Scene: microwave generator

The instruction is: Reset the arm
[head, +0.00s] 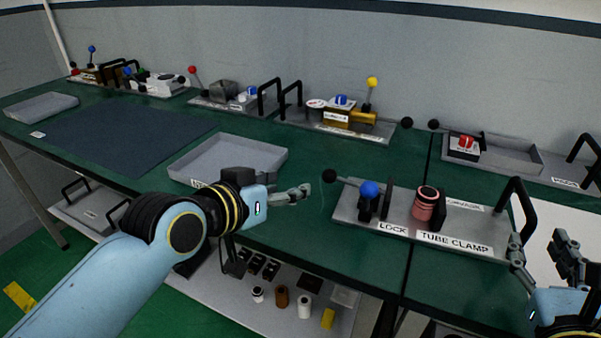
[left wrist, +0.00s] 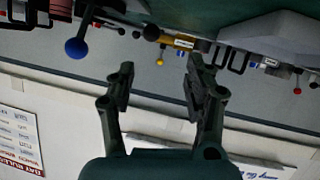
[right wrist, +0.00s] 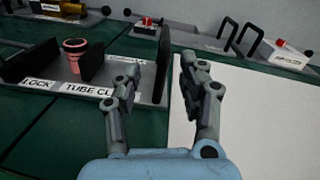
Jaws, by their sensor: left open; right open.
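My left gripper (head: 296,194) is in the middle of the head view, beside the left end of the tube clamp fixture (head: 346,212). In the left wrist view its fingers (left wrist: 158,85) are apart with nothing between them. My right gripper (head: 543,250) is at the right edge of the head view, just right of the clamp fixture's black handle (head: 526,206). In the right wrist view its fingers (right wrist: 157,88) are apart and empty above a white sheet (right wrist: 240,115). Neither gripper appears to hold anything.
The fixture carries a blue-knobbed lever (head: 369,189) and a pink cylinder (head: 425,205). A grey tray (head: 228,158) lies behind my left arm. Several fixtures with handles line the table's back. A shelf (head: 215,294) with small parts is below. A dark mat (head: 120,135) is clear.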

